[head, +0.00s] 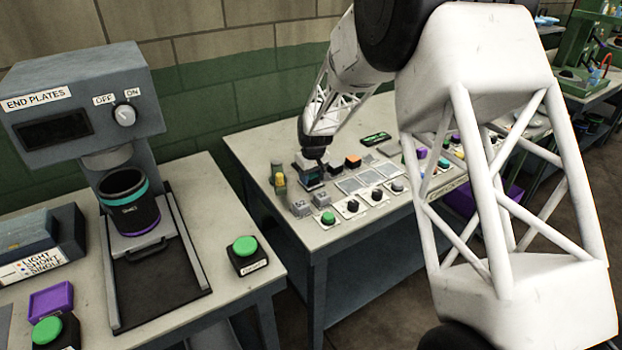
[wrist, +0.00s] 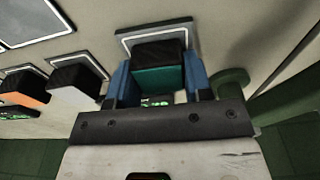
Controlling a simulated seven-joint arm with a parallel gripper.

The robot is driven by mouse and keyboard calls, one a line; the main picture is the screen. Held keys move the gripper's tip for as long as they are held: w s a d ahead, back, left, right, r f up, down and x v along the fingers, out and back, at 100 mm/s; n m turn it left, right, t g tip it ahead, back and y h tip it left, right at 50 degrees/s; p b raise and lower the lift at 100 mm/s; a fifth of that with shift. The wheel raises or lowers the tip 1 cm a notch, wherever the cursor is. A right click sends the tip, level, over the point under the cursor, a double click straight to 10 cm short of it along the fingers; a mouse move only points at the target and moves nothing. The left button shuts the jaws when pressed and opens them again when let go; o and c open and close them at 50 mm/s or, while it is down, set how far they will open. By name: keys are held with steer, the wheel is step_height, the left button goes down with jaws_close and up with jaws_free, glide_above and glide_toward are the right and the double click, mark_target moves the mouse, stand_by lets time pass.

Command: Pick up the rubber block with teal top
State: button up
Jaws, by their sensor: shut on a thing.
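The rubber block with teal top (wrist: 158,78) is in the middle of the wrist view, dark on its far side and teal on the side toward me. My gripper (wrist: 159,88) has a blue finger on each side of the block and is shut on it. The block is over a white-outlined dark square pad (wrist: 191,31); I cannot tell whether it touches the pad. In the head view my gripper (head: 312,172) is low over the far table near its left end, and the block is mostly hidden there.
An orange-topped block (head: 353,161) and a white-topped block (wrist: 75,84) stand close by on their pads. A yellow-and-green post (head: 279,180) is left of my gripper. Grey blocks (head: 300,208) and a row of buttons (head: 352,206) are in front. Flat grey plates lie to the right.

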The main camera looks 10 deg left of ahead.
mark_target(315, 176)
steer(key=shift+r, duration=0.15)
steer(key=shift+r, duration=4.85)
steer(key=shift+s+d+f, duration=0.1)
steer(key=shift+d, duration=0.55)
steer(key=s+d+f, duration=0.1)
steer(key=s+d, duration=0.1)
steer(key=d, duration=0.5)
steer(key=s+d+f, duration=0.2)
steer(key=s+d, duration=0.1)
steer(key=d, duration=0.4)
steer(key=s+d+f, duration=0.2)
steer(key=d, duration=0.5)
steer(key=shift+s, duration=0.3)
steer(key=shift+w, duration=0.1)
steer(key=w+a, duration=0.1)
steer(key=w, duration=0.4)
steer(key=w+a+f, duration=0.1)
steer(key=w, duration=0.4)
steer(key=w+a, duration=0.1)
steer(key=w, duration=0.4)
steer(key=shift+w+a+f, duration=0.2)
steer(key=shift+w, duration=0.05)
